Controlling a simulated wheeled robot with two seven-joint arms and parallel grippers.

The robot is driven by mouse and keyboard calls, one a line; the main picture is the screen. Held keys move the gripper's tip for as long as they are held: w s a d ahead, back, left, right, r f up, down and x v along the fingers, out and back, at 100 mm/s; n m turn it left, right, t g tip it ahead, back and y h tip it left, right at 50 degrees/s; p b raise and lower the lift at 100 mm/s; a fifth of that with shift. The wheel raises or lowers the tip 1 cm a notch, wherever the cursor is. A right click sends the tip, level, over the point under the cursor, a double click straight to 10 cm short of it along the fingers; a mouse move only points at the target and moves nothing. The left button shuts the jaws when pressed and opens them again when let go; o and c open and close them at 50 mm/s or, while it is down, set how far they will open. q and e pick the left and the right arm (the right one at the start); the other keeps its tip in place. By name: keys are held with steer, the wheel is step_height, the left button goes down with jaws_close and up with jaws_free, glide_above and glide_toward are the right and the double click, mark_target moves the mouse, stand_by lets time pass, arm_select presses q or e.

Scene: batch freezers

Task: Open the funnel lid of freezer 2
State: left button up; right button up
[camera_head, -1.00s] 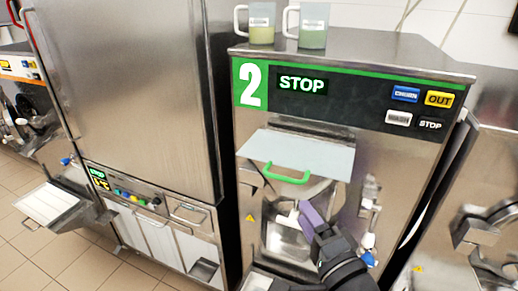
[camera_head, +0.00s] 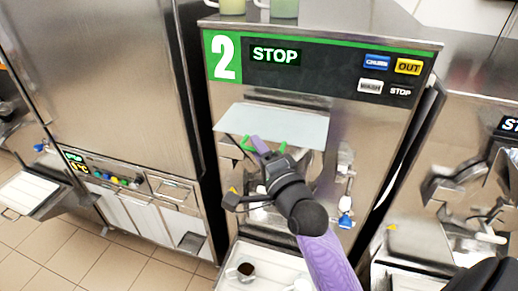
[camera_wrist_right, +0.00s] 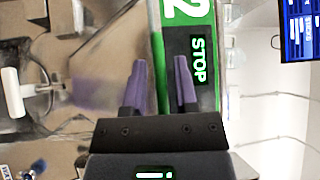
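Freezer 2 (camera_head: 320,105) stands in the middle of the head view, with "2" and "STOP" on its panel. Its funnel lid (camera_head: 290,124) is a pale flat plate below the panel and looks down. The lid's green handle (camera_head: 246,144) is at its front edge, partly hidden by my right gripper (camera_head: 262,150). In the right wrist view my two purple fingers (camera_wrist_right: 161,88) are apart, one on each side of a green bar that appears to be the handle. I cannot tell if they touch it. My left gripper is not in view.
Two cups (camera_head: 284,8) stand on top of freezer 2. A tray (camera_head: 258,250) with a small cup (camera_head: 243,270) is below it. A tall steel cabinet (camera_head: 110,90) stands close on the left, and another machine (camera_head: 465,170) on the right.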

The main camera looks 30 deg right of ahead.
jaws_close()
stand_by(1.2)
